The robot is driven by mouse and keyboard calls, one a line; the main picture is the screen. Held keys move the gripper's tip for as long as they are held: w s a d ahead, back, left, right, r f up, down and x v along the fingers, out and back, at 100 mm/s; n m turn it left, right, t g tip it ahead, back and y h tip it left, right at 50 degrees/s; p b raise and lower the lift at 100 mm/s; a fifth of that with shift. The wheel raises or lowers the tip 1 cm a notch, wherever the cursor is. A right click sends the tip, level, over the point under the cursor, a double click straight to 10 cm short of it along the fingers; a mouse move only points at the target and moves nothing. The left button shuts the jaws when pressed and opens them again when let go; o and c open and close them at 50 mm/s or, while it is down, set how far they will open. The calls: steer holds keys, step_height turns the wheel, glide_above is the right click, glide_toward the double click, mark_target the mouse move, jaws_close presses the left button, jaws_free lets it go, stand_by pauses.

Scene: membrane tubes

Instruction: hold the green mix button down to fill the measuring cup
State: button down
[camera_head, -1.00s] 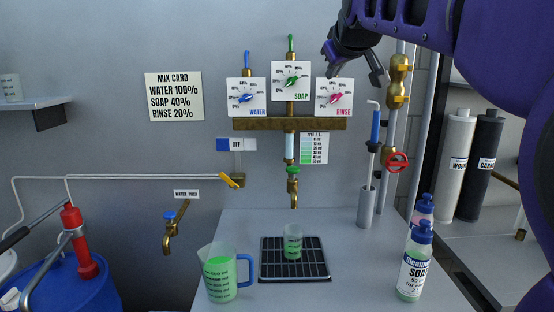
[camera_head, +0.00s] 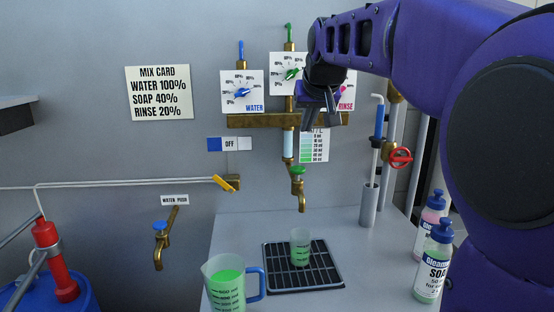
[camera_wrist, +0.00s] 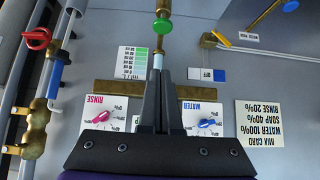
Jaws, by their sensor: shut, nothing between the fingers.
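The green mix button (camera_head: 297,170) sits on the brass spout below the dial panel. It also shows in the upside-down wrist view (camera_wrist: 161,27), beyond my fingertips. The small clear measuring cup (camera_head: 300,247) stands upright on the black drain tray (camera_head: 330,284), below the spout, with some green in its lower part. My gripper (camera_head: 319,118) is shut and empty, in front of the brass manifold and above the button, apart from it. Its closed fingers show in the wrist view (camera_wrist: 160,78). My gripper and arm hide parts of the soap and rinse dials.
A jug with a blue handle and green contents (camera_head: 226,285) stands left of the tray. Soap bottles (camera_head: 436,262) stand at the right. A grey cylinder with a blue-handled rod (camera_head: 368,205) and a red valve (camera_head: 400,156) are right of the spout.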

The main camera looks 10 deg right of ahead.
stand_by(0.3)
steer(key=b, duration=0.1)
glide_above(299, 169)
steer(key=f, duration=0.7)
steer(key=shift+s+f, duration=0.15)
steer(key=shift+s, duration=0.05)
step_height(299, 169, down, 2)
steer(key=shift+f+b, duration=0.25)
steer(key=shift+b, duration=0.1)
steer(key=shift+f, duration=0.65)
steer(key=shift+s+f+b, duration=0.1)
steer(key=shift+f+b, duration=0.5)
steer(key=shift+f, duration=0.6)
steer(key=shift+r, duration=0.1)
